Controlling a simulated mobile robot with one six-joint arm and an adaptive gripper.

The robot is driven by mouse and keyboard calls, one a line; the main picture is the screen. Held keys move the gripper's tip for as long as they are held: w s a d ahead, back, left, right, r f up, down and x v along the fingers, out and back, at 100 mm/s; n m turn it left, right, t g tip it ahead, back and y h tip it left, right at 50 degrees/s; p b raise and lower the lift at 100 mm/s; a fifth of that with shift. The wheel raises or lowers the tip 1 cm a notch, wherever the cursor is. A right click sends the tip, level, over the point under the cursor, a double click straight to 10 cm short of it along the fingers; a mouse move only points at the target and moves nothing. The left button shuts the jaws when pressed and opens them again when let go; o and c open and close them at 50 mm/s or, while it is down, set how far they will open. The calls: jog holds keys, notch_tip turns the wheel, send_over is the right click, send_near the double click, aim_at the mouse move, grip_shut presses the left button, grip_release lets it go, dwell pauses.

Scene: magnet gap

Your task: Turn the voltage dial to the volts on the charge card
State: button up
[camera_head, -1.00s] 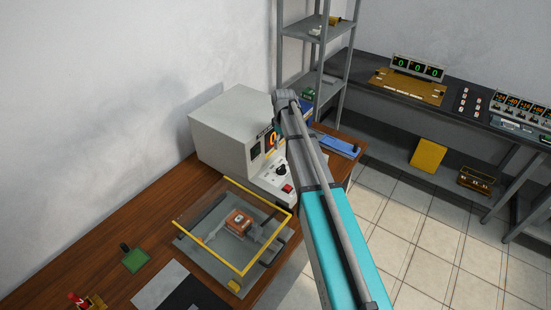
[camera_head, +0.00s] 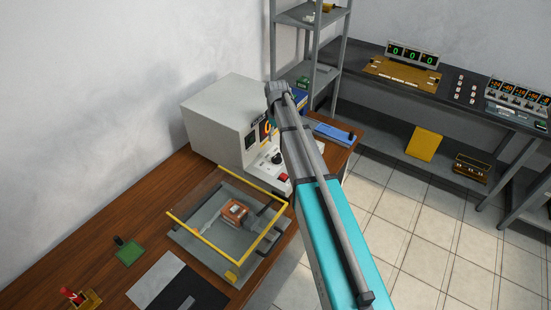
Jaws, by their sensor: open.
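The grey power supply box (camera_head: 218,118) stands on the wooden bench against the wall. A black dial knob (camera_head: 277,159) sits on its light front panel, near a red switch (camera_head: 283,178). An orange lit display (camera_head: 266,128) is partly covered by my arm, so its full reading is hidden. The knob's pointer is too small to read. I cannot make out a charge card with readable volts. My arm reaches up from the bottom, with its far joint beside the display. My gripper is not visible; the arm hides whatever is behind it.
A yellow-edged clear cover (camera_head: 226,262) stands over a copper-coloured block (camera_head: 236,212) in front of the box. A red-handled lever (camera_head: 72,294) and a green pad (camera_head: 130,252) are at left. A blue tray (camera_head: 330,133) lies right of my arm, near the metal shelf (camera_head: 316,55).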

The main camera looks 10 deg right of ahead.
aim_at(277, 156)
jog(key=shift+f+b, duration=5.35)
jog(key=shift+f, duration=0.3)
jog(key=shift+c, duration=0.3)
jog(key=c, duration=1.1)
jog(key=shift+m, duration=0.3)
jog(key=m, duration=0.8)
